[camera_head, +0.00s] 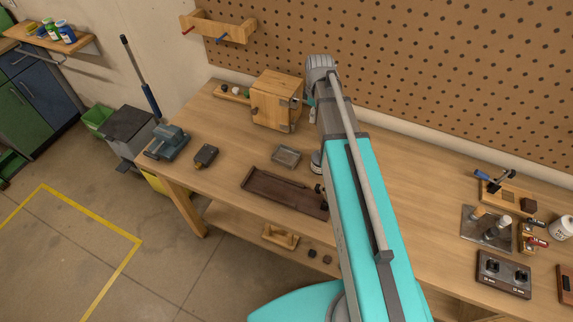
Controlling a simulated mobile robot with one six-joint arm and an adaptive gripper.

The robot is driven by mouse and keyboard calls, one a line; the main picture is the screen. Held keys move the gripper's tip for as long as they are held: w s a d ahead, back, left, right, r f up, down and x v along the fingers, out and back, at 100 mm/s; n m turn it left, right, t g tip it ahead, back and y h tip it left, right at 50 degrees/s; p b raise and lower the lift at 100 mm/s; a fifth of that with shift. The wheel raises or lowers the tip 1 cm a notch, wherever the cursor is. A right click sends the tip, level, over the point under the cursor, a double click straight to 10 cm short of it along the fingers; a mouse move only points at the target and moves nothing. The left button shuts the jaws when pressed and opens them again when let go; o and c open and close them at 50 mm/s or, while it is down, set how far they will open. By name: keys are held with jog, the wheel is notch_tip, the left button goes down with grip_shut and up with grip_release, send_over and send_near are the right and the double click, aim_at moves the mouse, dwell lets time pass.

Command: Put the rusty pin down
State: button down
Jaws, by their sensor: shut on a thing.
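My turquoise arm rises across the middle of the view and hides most of what is behind it. Only a small dark part of my gripper (321,189) shows at the arm's left edge, by the right end of a long brown tray (270,203). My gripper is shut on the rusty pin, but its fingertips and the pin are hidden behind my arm. I cannot tell how high the gripper is above the tray or bench.
A wooden box (272,102) stands at the back left of the bench. A small grey tray (286,157), a dark block (205,155) and a vise (167,142) lie left of the arm. Tools and a control box (503,273) stand right. Bare bench lies between the arm and these.

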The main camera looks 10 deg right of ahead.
notch_tip(320, 180, down, 7)
jog(key=b, duration=0.5)
jog(key=shift+r, duration=0.2)
jog(key=shift+a, duration=0.1)
